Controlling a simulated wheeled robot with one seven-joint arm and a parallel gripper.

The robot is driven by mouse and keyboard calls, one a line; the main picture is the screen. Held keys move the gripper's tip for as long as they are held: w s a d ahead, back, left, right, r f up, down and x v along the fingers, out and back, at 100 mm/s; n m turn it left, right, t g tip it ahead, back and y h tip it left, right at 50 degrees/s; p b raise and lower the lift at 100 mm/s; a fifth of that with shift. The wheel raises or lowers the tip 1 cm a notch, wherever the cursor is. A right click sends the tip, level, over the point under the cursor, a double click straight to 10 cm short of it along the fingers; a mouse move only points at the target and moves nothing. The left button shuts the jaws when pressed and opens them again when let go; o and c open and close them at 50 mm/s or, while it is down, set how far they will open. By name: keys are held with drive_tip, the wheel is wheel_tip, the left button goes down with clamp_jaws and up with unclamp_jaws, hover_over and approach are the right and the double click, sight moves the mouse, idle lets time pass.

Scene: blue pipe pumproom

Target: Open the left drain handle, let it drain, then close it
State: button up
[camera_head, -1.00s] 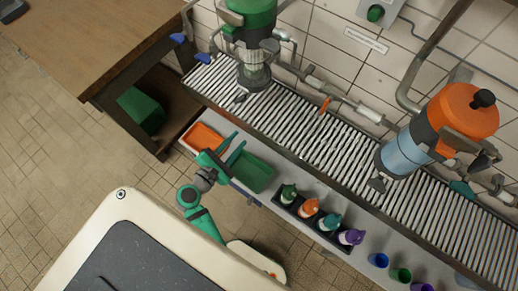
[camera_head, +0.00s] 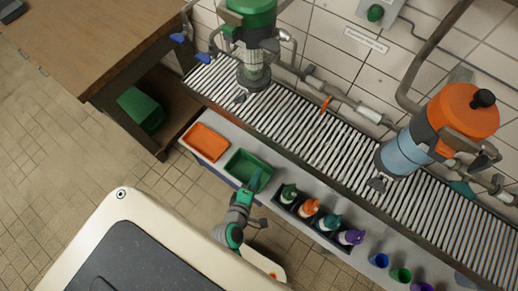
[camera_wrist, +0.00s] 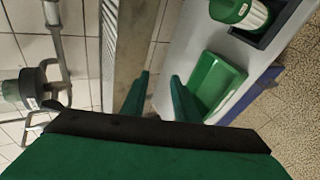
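The left filter housing (camera_head: 252,62) has a green top and a clear bowl, and stands over the slatted grating. A small dark drain handle (camera_head: 240,97) shows at its base; its exact position is too small to tell. My gripper (camera_head: 255,181) is over the green tray, well in front of the handle and apart from it. In the wrist view its two green fingers (camera_wrist: 159,98) are spread, with nothing between them. A dark green-grey housing (camera_wrist: 25,88) with pipes shows at the left of the wrist view; the drain handle is not clear there.
An orange tray (camera_head: 206,142) and a green tray (camera_head: 232,165) sit on the front shelf. A rack of capped bottles (camera_head: 310,207) and several cups (camera_head: 400,275) are to the right. An orange-topped housing (camera_head: 463,110) stands right. A wooden table (camera_head: 90,45) is left.

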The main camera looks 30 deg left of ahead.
drive_tip(key=shift+s+d+r+m, duration=0.25)
drive_tip(key=shift+s+d+m, duration=0.3)
drive_tip(key=shift+d+m, duration=0.15)
drive_tip(key=shift+s+d+r+m, duration=0.2)
drive_tip(key=shift+s+d+m, duration=0.4)
drive_tip(key=shift+m, duration=0.2)
drive_tip(key=n+t+h, duration=0.4)
drive_tip(key=n+t, duration=0.2)
drive_tip(key=n, duration=0.3)
approach(238, 103)
drive_tip(key=w, duration=0.6)
drive_tip(key=w+d, duration=0.1)
drive_tip(key=w, duration=0.1)
drive_tip(key=shift+w, duration=0.4)
drive_tip(key=shift+n+y, duration=0.3)
drive_tip(key=shift+y, duration=0.1)
clamp_jaws()
